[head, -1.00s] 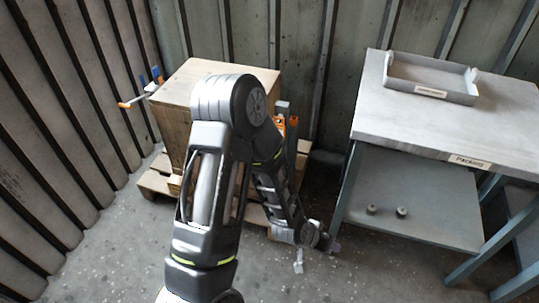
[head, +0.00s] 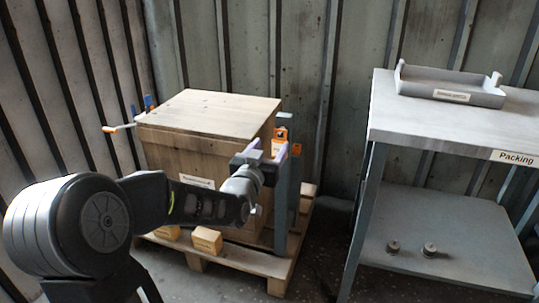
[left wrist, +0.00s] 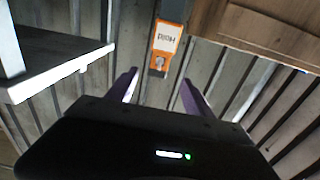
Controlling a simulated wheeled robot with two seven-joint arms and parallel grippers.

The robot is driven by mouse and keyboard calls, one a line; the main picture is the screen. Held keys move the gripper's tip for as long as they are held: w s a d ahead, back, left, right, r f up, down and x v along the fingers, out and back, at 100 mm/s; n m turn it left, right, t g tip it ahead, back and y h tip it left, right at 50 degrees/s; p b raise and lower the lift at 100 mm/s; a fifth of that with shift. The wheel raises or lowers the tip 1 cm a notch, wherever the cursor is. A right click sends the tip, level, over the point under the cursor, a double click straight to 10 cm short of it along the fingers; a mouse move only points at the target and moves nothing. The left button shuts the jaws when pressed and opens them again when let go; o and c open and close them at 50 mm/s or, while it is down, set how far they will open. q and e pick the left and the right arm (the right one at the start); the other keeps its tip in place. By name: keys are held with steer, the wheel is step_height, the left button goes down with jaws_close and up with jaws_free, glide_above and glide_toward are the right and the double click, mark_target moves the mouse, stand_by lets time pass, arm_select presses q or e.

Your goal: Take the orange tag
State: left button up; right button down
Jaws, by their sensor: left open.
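The orange tag (head: 281,134) hangs high on a grey post (head: 288,190) beside the wooden crate. In the left wrist view the tag (left wrist: 167,37) shows upside down, with a white panel reading "Hold" and a small metal piece at its lower end. My left gripper (head: 268,149) is open, with its purple fingers pointing up just below the tag in the head view. In the left wrist view nothing is between the fingers (left wrist: 160,80), and the tag is beyond their tips. My right gripper is not in view.
The wooden crate (head: 190,148) stands on a pallet (head: 240,257), with an orange-ended bar (head: 118,128) at its left. At right is the Packing table (head: 440,130) with a grey tray (head: 450,86) on top and two small grey parts on its lower shelf (head: 455,235).

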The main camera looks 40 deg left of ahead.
mark_target(279, 133)
arm_select(q)
steer(key=shift+w, duration=0.1)
steer(key=b+x, duration=0.2)
steer(key=x, duration=0.5)
steer(key=shift+w+a+f, duration=0.1)
steer(key=shift+w, duration=0.2)
steer(key=shift+c, duration=0.2)
jaws_close()
stand_by(0.4)
steer(key=shift+r, duration=0.7)
